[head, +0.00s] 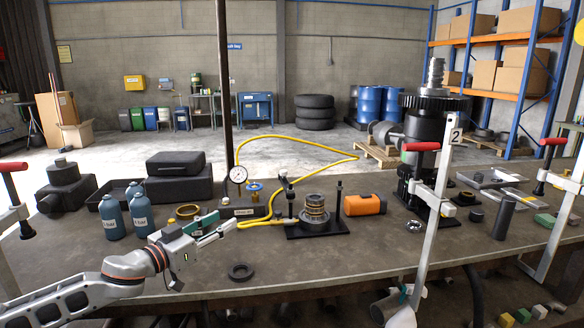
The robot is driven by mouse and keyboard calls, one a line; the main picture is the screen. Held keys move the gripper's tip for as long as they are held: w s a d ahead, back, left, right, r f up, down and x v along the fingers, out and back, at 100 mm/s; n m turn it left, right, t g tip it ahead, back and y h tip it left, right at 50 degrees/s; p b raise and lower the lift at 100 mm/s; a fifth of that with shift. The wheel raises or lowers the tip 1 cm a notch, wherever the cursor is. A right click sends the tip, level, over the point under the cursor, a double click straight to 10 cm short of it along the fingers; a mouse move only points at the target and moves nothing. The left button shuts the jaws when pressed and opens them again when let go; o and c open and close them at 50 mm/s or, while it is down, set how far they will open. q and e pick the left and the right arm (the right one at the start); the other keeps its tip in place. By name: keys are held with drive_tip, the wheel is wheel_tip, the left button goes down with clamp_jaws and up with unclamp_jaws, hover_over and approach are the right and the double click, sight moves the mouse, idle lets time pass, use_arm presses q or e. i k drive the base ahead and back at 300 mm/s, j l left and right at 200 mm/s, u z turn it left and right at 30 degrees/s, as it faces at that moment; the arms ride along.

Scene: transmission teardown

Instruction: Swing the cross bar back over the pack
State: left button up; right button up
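The pack (316,209) is a stack of brass and steel rings. It stands upright on a black base plate (330,230) between two dark posts. A dark piece on top of the left post (288,185) looks like the cross bar; it does not span the pack, and its full length is hard to make out. The right post (339,194) stands free. My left gripper (234,227) reaches in low from the left, to the left of the fixture and apart from it. Its fingers point right; their gap is too small to judge. My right gripper is not in view.
A yellow hose (290,137) loops behind the fixture from a dial gauge (238,175). A white clamp (432,215) rises at the front edge. A black ring (241,271) lies on the bare bench front.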

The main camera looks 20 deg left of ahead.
sight(283, 173)
drive_tip(key=i, duration=1.05)
